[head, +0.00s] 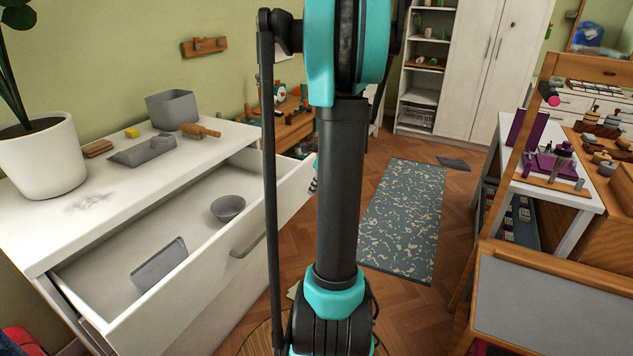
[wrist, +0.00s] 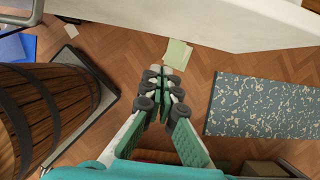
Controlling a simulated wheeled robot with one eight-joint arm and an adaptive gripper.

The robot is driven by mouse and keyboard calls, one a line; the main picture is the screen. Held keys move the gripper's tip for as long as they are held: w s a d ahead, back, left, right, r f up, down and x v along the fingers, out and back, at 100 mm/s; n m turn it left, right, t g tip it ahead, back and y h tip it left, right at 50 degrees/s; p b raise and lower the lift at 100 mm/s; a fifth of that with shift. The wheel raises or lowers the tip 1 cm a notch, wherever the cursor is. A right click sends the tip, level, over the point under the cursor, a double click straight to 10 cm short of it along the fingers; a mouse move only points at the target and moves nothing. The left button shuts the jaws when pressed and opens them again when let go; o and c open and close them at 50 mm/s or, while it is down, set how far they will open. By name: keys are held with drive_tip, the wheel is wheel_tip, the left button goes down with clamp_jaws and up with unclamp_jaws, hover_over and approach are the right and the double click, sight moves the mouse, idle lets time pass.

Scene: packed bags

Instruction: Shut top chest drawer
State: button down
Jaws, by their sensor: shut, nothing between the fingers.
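The white chest (head: 215,135) stands at the left in the head view. Its top drawer (head: 200,285) is pulled well out, with a grey bowl (head: 228,208) and a grey flat tray-like piece (head: 160,265) inside. The drawer front has a grey handle (head: 248,243). My arm crosses the middle of the head view and hides the area just right of the drawer. My gripper (wrist: 165,75) shows in the wrist view, shut and empty above the wood floor. A white panel (wrist: 200,18) runs across the top there, apart from the fingertips; I cannot tell for sure that it is the drawer front.
A potted plant (head: 42,160), a grey bin (head: 172,108) and a brush (head: 200,131) stand on the chest. A wooden barrel (wrist: 60,110) is left of my gripper. A patterned rug (head: 402,220) lies on the floor, with a cluttered table (head: 545,188) at right.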

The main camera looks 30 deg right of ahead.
drive_tip(key=shift+w+a+f, duration=0.85)
drive_tip(key=shift+w+f, duration=0.05)
drive_tip(key=shift+w, duration=0.2)
drive_tip(key=shift+w+a+f, duration=0.8)
drive_tip(key=shift+w+f, duration=0.1)
drive_tip(key=shift+w, duration=0.2)
drive_tip(key=w+a, duration=0.5)
drive_tip(key=w, duration=0.2)
drive_tip(key=w+a, duration=0.5)
drive_tip(key=w, duration=0.2)
drive_tip(key=w+a, duration=0.5)
drive_tip(key=w, duration=0.2)
drive_tip(key=shift+w+a, duration=0.2)
drive_tip(key=shift+a, duration=0.05)
